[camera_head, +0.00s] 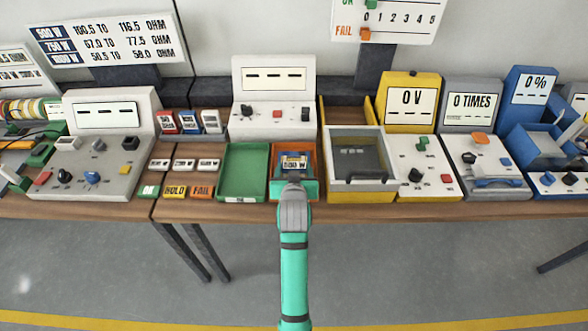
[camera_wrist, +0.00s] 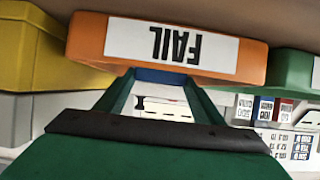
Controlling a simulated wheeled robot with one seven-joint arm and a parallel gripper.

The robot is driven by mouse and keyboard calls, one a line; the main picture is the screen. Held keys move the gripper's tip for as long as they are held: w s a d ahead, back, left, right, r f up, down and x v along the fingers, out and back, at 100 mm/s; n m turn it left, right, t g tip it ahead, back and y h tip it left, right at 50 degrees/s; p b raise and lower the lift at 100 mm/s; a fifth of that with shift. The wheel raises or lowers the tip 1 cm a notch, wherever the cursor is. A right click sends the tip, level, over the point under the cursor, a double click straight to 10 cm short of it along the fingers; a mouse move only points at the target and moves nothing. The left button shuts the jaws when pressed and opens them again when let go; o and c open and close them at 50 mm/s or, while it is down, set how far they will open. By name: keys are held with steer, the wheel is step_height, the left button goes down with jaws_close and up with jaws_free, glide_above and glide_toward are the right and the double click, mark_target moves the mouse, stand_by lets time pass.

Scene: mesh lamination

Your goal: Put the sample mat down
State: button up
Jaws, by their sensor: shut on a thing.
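Whether the mat touches the tray floor cannot be told. In the wrist view, the orange front marked FAIL (camera_wrist: 250,62) appears upside down, close ahead of my gripper (camera_wrist: 160,82).
An empty green tray (camera_head: 243,192) stands left of the orange tray. A yellow-framed box with a dark window and handle (camera_head: 333,197) stands close on the right. A white meter (camera_head: 256,123) is behind. OK, HOLD and FAIL blocks (camera_head: 175,191) lie further left.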

steer(key=o, duration=1.2)
steer(key=shift+f, duration=0.1)
steer(key=shift+c, duration=0.2)
